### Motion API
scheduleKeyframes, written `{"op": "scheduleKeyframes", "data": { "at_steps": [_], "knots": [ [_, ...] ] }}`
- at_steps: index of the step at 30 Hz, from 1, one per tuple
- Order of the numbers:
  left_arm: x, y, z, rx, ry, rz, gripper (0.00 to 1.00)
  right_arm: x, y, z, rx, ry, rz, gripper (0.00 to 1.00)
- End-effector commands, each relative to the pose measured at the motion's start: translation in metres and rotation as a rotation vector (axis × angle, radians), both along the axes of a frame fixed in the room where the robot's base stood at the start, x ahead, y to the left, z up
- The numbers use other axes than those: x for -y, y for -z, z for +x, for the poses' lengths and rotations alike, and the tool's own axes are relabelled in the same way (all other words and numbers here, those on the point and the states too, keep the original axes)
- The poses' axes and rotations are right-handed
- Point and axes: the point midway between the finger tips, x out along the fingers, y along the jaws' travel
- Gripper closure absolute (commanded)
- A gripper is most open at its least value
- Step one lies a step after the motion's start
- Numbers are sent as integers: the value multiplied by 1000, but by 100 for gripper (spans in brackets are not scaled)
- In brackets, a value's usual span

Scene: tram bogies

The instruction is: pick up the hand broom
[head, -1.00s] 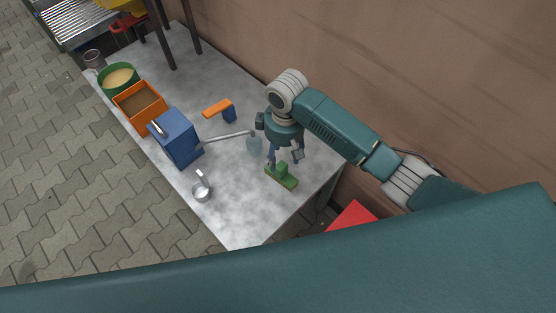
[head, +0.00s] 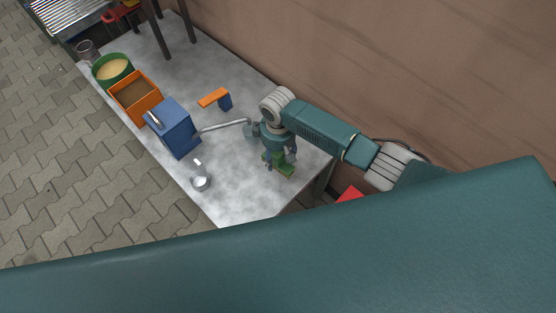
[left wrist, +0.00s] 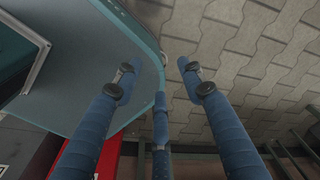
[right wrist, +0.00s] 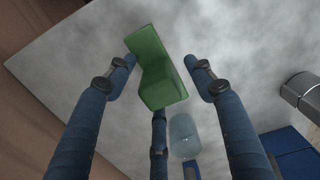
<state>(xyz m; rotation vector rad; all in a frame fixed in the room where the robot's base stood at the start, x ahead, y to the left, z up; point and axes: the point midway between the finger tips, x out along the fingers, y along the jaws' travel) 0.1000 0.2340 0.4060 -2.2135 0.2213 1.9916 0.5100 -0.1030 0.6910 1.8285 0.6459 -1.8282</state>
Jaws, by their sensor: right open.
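A green object (head: 284,170), most likely the hand broom, lies on the grey table near its right end. It has a long flat part with a block rising from it. My right gripper (head: 281,161) points down over it and hides part of it. In the right wrist view the green hand broom (right wrist: 160,82) shows between the spread fingers of my right gripper (right wrist: 160,65), which is open. I cannot tell whether the fingers touch it. My left gripper (left wrist: 158,75) is open and empty, off the table in the left wrist view, above paving.
A pale translucent object (right wrist: 185,135) stands close beside the right gripper. A blue box (head: 176,130), an orange-and-blue object (head: 213,97), a metal cup (head: 201,183), an orange bin (head: 135,106) and a green tub (head: 101,78) are on the table (head: 235,195). A brown wall (head: 350,60) borders the table.

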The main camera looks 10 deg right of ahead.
Motion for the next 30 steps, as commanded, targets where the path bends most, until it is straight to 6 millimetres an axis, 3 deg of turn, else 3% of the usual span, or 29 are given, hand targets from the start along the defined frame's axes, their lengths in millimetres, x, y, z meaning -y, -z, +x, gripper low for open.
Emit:
{"op": "scheduleKeyframes", "data": {
  "at_steps": [5, 13, 14, 23, 30],
  "knots": [
    [0, 0, -1, -2, 1, 1, 60, 0, 0, 0, 1, 0, 1, 47],
    [0, 1, -8, -12, 1, 1, 60, 0, 0, 0, 0, 0, 0, 97],
    [-1, 1, -9, -13, 1, 1, 60, 0, 0, 0, 0, 0, 0, 99],
    [-1, 1, -11, -16, 1, 2, 60, 0, -2, 1, 1, 0, 1, 99],
    [-1, -1, -11, -16, 1, 2, 60, 0, -27, 2, 5, 0, 2, 99]
  ]
}}
